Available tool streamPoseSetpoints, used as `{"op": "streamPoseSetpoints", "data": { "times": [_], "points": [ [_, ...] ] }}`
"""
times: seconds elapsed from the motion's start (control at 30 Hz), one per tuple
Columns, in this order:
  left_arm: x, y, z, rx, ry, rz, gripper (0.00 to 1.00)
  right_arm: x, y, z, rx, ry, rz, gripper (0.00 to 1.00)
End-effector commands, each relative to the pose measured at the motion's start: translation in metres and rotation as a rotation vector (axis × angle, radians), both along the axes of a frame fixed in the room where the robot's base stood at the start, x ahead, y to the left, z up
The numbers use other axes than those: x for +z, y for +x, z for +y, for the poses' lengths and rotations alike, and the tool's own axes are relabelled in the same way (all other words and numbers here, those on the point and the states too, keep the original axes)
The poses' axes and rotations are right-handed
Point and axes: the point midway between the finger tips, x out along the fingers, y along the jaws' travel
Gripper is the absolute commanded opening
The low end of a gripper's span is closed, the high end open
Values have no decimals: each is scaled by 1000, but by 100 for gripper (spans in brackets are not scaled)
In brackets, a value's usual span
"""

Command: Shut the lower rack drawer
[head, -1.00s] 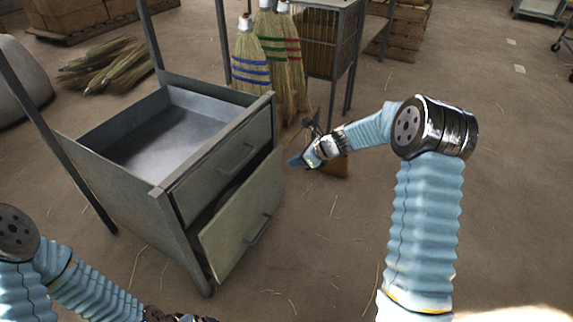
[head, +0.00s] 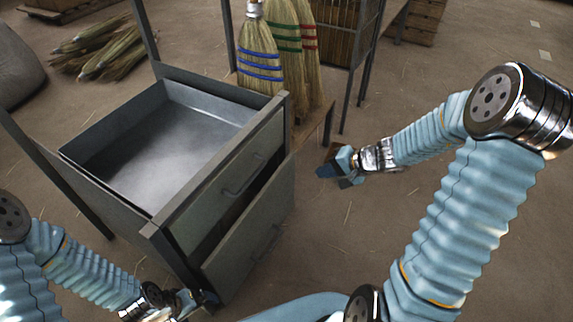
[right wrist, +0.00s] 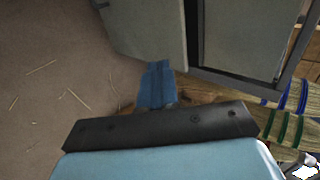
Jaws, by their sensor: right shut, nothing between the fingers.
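The grey metal rack (head: 150,232) stands at the left in the head view. Its lower drawer (head: 252,232) is partly pulled out, its front standing out past the upper one, with a dark gap above it. The lower drawer's front also shows in the right wrist view (right wrist: 150,30). My right gripper (head: 330,171) is shut and empty, to the right of the drawer front and apart from it in the head view. Its blue fingers show in the right wrist view (right wrist: 157,82). My left gripper (head: 200,300) is low by the rack's front corner; its fingers are too unclear to judge.
Brooms with blue, green and red bands (head: 262,60) stand behind the rack. A broom bundle (head: 98,48) lies on the floor at the back left. Bare floor lies right of the rack.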

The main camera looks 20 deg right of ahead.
Motion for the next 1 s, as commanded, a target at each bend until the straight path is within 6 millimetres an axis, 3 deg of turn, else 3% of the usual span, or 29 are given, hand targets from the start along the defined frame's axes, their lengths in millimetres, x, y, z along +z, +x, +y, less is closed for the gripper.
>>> {"op": "streamPoseSetpoints", "data": {
  "times": [0.5,0.73,1.0],
  "points": [
    [-17,2,5,9,8,-4,100,-69,56,45,3,3,3,0],
    [-7,1,3,5,4,-2,100,-64,81,64,2,2,1,0],
    [-6,1,2,4,3,-1,100,-65,87,68,2,0,0,0]
  ]
}}
